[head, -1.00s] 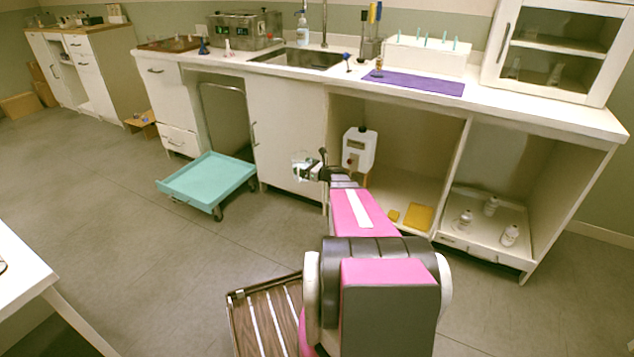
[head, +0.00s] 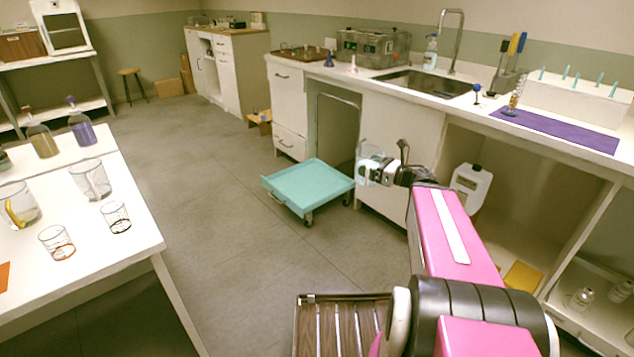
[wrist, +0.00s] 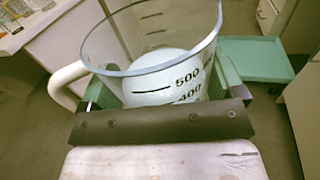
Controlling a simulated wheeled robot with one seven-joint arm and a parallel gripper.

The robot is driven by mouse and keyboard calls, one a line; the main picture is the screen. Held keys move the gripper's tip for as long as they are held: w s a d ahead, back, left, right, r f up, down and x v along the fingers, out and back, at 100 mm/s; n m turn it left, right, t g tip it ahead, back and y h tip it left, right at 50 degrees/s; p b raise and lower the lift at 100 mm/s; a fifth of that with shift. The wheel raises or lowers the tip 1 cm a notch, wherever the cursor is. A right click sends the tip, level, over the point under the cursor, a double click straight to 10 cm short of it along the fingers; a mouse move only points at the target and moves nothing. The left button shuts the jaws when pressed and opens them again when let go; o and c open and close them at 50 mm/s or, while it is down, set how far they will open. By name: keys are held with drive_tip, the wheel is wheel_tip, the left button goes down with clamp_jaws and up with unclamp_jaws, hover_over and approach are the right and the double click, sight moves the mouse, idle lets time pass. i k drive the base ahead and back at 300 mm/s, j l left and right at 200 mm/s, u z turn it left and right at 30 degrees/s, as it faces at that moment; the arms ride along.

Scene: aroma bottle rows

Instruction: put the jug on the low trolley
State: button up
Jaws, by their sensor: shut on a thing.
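The jug (wrist: 165,85) is a clear measuring jug with black volume marks and a pale handle at its left. It fills the top of the wrist view and looks upright. My gripper (head: 376,170) is shut on it. In the head view the jug (head: 366,160) shows small and partly see-through at the end of my arm. The low trolley (head: 308,186) is a teal flat tray on casters, left of and beyond the jug in the head view. Its empty top also shows at the right of the wrist view (wrist: 255,58).
A white table (head: 130,222) with beakers and bottles stands at the left. The counter (head: 375,118) runs along the right, with a white canister (head: 470,187) in an open bay below. A slatted wooden piece (head: 335,325) is low in front. Floor between table and trolley is clear.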

sight(299, 188)
drive_tip(key=i+u, duration=0.15)
drive_tip(key=i, duration=0.35)
drive_tip(key=i+u, duration=0.15)
drive_tip(key=i, duration=0.4)
drive_tip(key=i+l+u, duration=0.15)
drive_tip(key=i, duration=0.35)
drive_tip(key=i+l+u, duration=0.1)
drive_tip(key=i, duration=0.45)
